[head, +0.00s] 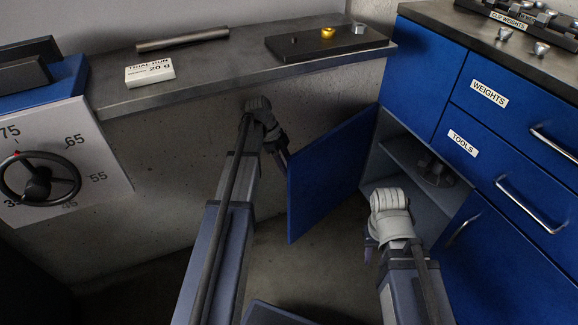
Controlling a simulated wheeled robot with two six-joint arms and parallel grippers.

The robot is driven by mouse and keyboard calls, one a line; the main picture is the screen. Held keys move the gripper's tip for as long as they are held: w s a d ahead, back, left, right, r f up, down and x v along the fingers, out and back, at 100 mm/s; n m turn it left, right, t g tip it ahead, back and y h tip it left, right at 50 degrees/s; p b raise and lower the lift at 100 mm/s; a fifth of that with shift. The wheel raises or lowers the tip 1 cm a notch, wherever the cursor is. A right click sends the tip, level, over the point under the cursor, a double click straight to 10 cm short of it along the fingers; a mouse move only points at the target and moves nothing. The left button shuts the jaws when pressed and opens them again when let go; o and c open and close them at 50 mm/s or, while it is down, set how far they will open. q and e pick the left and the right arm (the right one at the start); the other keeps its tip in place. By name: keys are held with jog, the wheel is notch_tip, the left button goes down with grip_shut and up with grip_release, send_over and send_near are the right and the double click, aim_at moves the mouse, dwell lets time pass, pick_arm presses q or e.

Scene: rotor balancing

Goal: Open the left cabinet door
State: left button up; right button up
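The left cabinet door (328,180) is a plain blue panel. It stands swung wide open to the left of the cabinet (425,65), and the shelf inside (400,150) shows. My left gripper (281,158) is at the door's free edge, partly behind the panel. Whether it touches the door or its handle is hidden, as is the state of its fingers. My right gripper (370,246) is in front of the open compartment, right of the door. Its wrist covers most of its fingers, so I cannot tell whether it is open or shut.
The right cabinet door (510,265) is closed. The WEIGHTS drawer (515,110) and TOOLS drawer (505,175) above it are shut. A dark object (435,170) sits inside the compartment. A grey shelf (220,75) runs along the wall. Floor (315,265) is clear below the open door.

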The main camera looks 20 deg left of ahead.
pick_arm(q)
jog(key=p+v, duration=0.3)
jog(key=v, duration=0.1)
jog(key=shift+a+r, duration=0.15)
jog(key=shift+r, duration=0.2)
pick_arm(e)
notch_tip(320, 180, up, 4)
jog(key=shift+r, duration=0.25)
